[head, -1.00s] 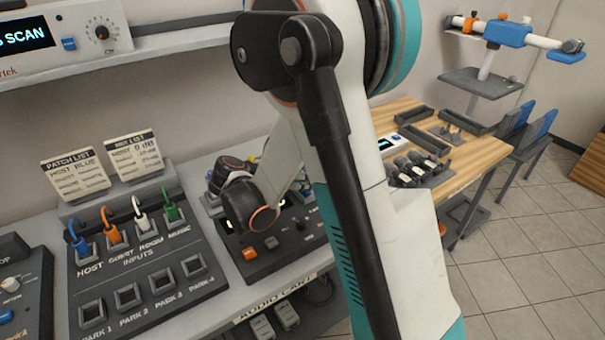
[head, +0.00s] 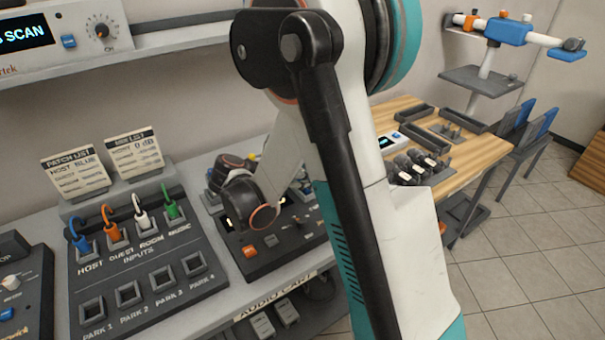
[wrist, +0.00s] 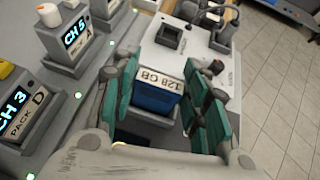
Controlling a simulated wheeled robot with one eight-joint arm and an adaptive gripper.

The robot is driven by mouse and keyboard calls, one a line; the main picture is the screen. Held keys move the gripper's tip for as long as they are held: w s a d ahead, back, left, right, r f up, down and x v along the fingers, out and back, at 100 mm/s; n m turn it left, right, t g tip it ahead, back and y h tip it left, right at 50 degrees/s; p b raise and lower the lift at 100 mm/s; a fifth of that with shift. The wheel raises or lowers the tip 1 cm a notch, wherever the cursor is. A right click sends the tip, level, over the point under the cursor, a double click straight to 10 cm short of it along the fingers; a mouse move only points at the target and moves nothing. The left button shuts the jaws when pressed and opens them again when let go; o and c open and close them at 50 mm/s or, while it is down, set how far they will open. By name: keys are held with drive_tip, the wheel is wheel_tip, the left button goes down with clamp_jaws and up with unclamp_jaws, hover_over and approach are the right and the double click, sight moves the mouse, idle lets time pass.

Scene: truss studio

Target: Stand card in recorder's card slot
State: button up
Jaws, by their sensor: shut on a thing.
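A blue card with a white "128 GB" label (wrist: 158,88) is between the teal-padded fingers of my gripper (wrist: 164,96) in the wrist view. My gripper is shut on it. The card's lower end is hard to make out against the grey housing below. A light grey unit with a square dark socket (wrist: 170,36) lies just beyond the card. I cannot tell whether that socket is the recorder's card slot. In the head view my arm hides the gripper and the card, over a dark console with an orange button (head: 250,251).
Packs with lit displays, one reading CH 5 (wrist: 75,36), stand left of the gripper. A patch panel (head: 140,270) with colored plugs is left of the console. Paper lists (head: 75,172) stand behind it. A wooden table (head: 470,155) with trays is at the right.

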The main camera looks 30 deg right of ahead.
drive_tip(key=shift+f, duration=0.5)
idle(0.4)
drive_tip(key=o, duration=0.7)
drive_tip(key=p+v, duration=0.3)
drive_tip(key=v, duration=0.8)
idle(0.4)
idle(0.4)
drive_tip(key=s+d+r+m+y+p, duration=0.25)
drive_tip(key=s+r+m, duration=0.2)
drive_tip(key=s, duration=0.25)
drive_tip(key=s+a+r+m+t+y+b, duration=0.2)
drive_tip(key=s+a+r+m+t+y, duration=0.2)
drive_tip(key=s+a+m+y, duration=0.5)
drive_tip(key=s+m, duration=0.2)
drive_tip(key=m, duration=0.5)
drive_tip(key=shift+s+t+y, duration=0.3)
drive_tip(key=shift+y, duration=0.05)
